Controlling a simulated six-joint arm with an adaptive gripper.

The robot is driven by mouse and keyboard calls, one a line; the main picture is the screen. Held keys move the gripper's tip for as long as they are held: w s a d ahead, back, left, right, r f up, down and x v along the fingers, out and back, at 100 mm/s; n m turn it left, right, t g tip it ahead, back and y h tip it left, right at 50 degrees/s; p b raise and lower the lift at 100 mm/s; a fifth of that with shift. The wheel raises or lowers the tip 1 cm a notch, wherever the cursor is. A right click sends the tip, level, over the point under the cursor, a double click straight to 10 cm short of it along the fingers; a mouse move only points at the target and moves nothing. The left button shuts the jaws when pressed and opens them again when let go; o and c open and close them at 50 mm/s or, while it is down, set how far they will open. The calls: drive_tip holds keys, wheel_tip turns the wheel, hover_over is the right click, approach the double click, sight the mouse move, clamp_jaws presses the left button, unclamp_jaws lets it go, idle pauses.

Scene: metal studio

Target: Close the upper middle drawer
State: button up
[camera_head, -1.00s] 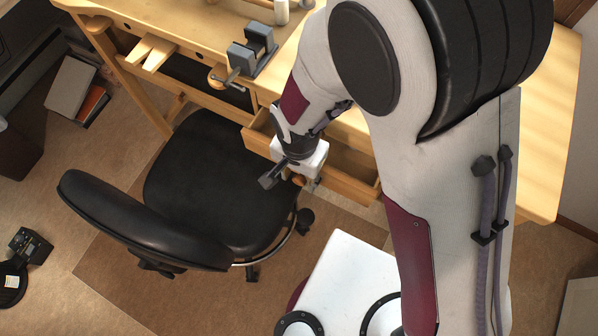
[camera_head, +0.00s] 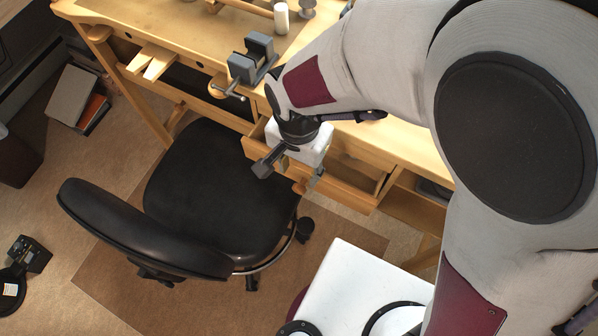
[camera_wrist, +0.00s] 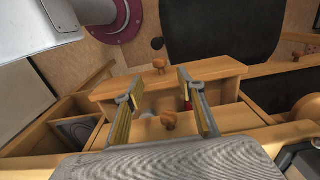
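The upper middle drawer (camera_head: 343,192) is a light wooden drawer standing pulled out from the desk. Its inside shows in part, and my arm and gripper hide its left portion. In the wrist view the wooden drawer panel (camera_wrist: 110,89) has a round knob (camera_wrist: 158,64) beyond its top edge. My gripper (camera_head: 309,176) is over the drawer's front edge. In the wrist view its fingers (camera_wrist: 160,80) are spread apart with nothing held between them. I cannot tell whether they touch the panel.
A black office chair (camera_head: 220,190) stands close to the drawer's left. A grey vise (camera_head: 250,62) is on the wooden desk (camera_head: 175,25). A white surface (camera_head: 345,280) is below the drawer. An open compartment (camera_head: 415,195) lies right of it.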

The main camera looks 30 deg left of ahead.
drive_tip(key=shift+r, duration=1.35)
